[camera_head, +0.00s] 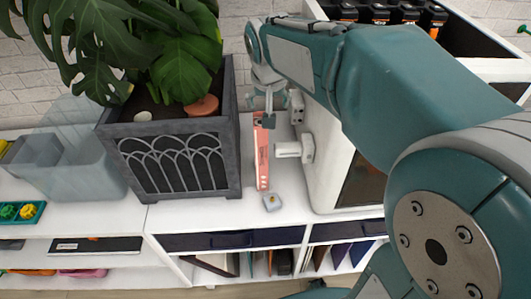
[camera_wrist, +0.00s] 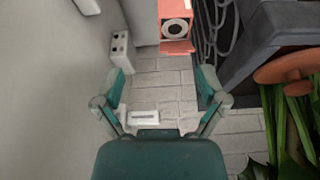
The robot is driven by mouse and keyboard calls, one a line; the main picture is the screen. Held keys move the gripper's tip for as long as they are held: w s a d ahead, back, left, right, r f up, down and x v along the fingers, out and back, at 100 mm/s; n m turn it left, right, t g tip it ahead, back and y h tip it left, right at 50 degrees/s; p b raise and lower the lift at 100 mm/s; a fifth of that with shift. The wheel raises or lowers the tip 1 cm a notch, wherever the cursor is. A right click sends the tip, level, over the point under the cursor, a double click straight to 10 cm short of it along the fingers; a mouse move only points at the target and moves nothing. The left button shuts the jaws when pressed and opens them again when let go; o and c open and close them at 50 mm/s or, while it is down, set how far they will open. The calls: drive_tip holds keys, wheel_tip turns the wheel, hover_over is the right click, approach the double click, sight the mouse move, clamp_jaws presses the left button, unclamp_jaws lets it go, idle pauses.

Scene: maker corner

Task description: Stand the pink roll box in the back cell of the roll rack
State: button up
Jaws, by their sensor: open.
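The pink roll box (camera_head: 262,160) is on the white shelf top, between the planter and the white machine. It is tall and narrow and looks upright, though I cannot be sure. Its end, with a dark round core, shows at the top of the wrist view (camera_wrist: 168,10). My gripper (camera_head: 267,112) is at the upper end of the box in the head view. In the wrist view my gripper (camera_wrist: 161,79) has its fingers spread with nothing between them; the box end is beyond the fingertips. I cannot identify the roll rack.
The dark planter (camera_head: 230,140) stands close on the box's left, with leaves above. A small pale block (camera_head: 271,202) lies in front. Clear bins (camera_head: 95,165) stand farther left.

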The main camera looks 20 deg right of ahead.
sight(255, 113)
drive_tip(key=shift+w+a+f, duration=0.1)
drive_tip(key=shift+a+f, duration=0.25)
drive_tip(key=a+f, duration=0.1)
drive_tip(key=w+a+f, duration=0.1)
drive_tip(key=f, duration=0.1)
drive_tip(key=shift+w+f, duration=0.1)
drive_tip(key=shift+w, duration=0.1)
drive_tip(key=shift+w+d+f, duration=0.35)
drive_tip(key=shift+d+f, duration=0.15)
drive_tip(key=shift+f, duration=0.2)
drive_tip(key=shift+d, duration=0.55)
drive_tip(key=shift+a, duration=0.1)
drive_tip(key=c, duration=0.6)
drive_tip(key=shift+a, duration=0.3)
drive_tip(key=c, duration=0.5)
drive_tip(key=shift+a, duration=0.25)
clamp_jaws()
